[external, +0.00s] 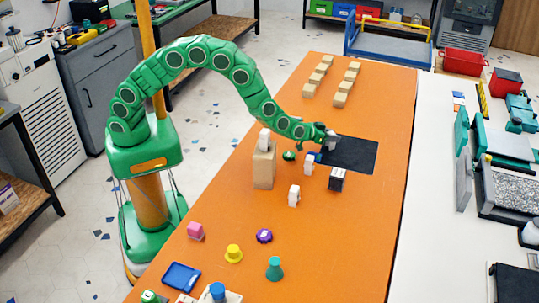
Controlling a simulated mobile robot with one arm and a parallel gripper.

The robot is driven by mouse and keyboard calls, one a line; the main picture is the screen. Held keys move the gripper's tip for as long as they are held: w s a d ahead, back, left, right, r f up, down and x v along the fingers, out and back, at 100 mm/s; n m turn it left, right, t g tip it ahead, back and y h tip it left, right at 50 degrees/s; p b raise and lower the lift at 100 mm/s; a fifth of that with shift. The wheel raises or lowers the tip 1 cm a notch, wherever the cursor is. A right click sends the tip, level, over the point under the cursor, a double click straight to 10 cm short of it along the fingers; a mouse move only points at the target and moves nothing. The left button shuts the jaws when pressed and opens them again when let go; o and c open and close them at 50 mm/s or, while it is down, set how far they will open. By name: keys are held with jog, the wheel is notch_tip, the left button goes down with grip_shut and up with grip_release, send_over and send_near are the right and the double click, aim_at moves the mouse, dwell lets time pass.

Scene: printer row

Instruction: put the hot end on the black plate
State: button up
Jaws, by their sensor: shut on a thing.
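The black plate (358,154) lies flat on the orange table, and its middle and right side are bare. My gripper (329,142) is at the plate's left edge, shut on a small grey piece (332,136) that I take to be the hot end. The fingers partly hide this piece, and its details are too small to make out. I cannot tell whether it touches the plate or hangs just above it.
A blue-and-white piece (309,163), a green round piece (289,155), a white piece (294,195) and a black box (337,181) stand near the plate. A wooden block (264,168) stands left, under my arm. Several wooden blocks (341,99) stand farther back.

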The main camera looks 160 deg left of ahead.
jog(key=o, duration=1.1)
jog(key=shift+d+r, duration=0.3)
jog(key=shift+d, duration=0.05)
jog(key=v, duration=0.4)
jog(key=shift+f, duration=0.1)
jog(key=shift+d+r, duration=0.1)
jog(key=shift+r, duration=3.5)
